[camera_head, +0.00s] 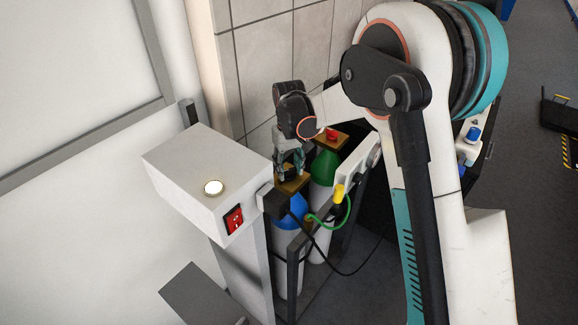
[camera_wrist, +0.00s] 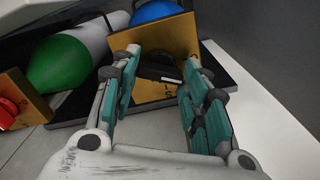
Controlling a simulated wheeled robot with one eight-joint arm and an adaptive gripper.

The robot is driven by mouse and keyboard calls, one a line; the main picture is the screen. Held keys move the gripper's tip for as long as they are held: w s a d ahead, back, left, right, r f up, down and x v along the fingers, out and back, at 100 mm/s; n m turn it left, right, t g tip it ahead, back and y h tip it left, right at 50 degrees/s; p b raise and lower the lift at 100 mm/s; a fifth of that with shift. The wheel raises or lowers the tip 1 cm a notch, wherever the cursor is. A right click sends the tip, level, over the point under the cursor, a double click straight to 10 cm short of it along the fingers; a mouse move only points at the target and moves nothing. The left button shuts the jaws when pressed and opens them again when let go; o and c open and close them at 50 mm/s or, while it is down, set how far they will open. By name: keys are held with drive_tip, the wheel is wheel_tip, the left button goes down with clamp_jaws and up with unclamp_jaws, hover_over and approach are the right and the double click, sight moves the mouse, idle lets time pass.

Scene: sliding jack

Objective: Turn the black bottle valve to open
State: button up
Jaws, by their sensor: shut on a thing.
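The black valve (camera_wrist: 158,70) sits on the yellow plate (camera_wrist: 158,40) above the bottle with the blue top. In the wrist view my gripper (camera_wrist: 160,78) has its teal fingers on both sides of the valve, shut on it. In the head view my gripper (camera_head: 289,165) points down over the yellow plate (camera_head: 292,185) of the blue-topped bottle (camera_head: 290,212), and it hides the valve there.
A green-topped bottle (camera_head: 324,167) with a red valve (camera_head: 332,134) stands just behind. A white box with a red switch (camera_head: 233,219) is at the left. Cables hang in front of the bottles. A tiled wall (camera_head: 270,60) is close behind.

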sight(289, 169)
drive_tip(key=n, duration=0.5)
drive_tip(key=shift+n, duration=0.4)
idle(0.3)
drive_tip(key=o, duration=1)
drive_tip(key=shift+o, duration=0.2)
wheel_tip(289, 169, up, 12)
